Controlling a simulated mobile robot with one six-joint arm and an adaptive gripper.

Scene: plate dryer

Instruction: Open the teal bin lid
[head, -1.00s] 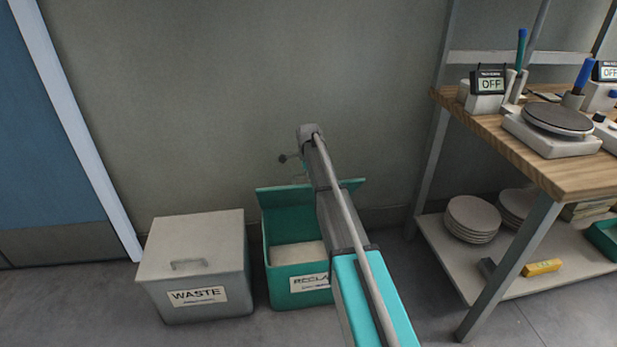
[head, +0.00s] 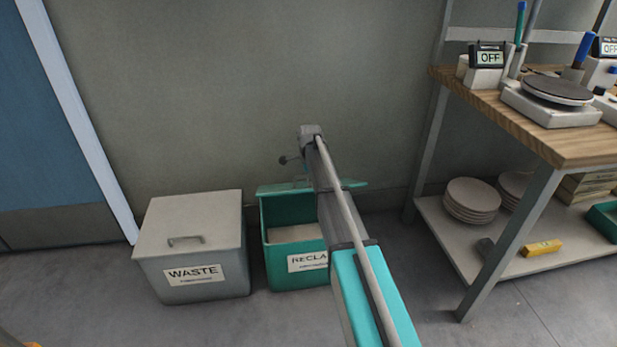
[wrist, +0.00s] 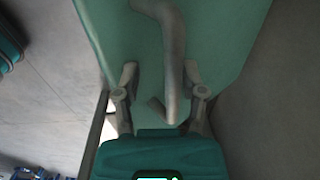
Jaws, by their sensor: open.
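The teal bin (head: 279,262) stands on the floor by the wall, with a partly hidden label beginning "RECLA". Its teal lid (head: 272,188) is raised at the back edge, and I see into the front of the bin. In the wrist view the lid's underside or face (wrist: 225,45) fills the upper middle, with a grey curved handle (wrist: 172,50) on it. My gripper (wrist: 160,78) is open, with one finger on each side of the handle. I cannot tell whether the fingers touch it. My arm hides the gripper and the bin's right part in the head view.
A grey WASTE bin (head: 194,253) with a closed lid stands close left of the teal bin. A wooden-topped bench (head: 520,125) with a lower shelf of plates (head: 472,197) is at right. Floor in front of the bins is clear.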

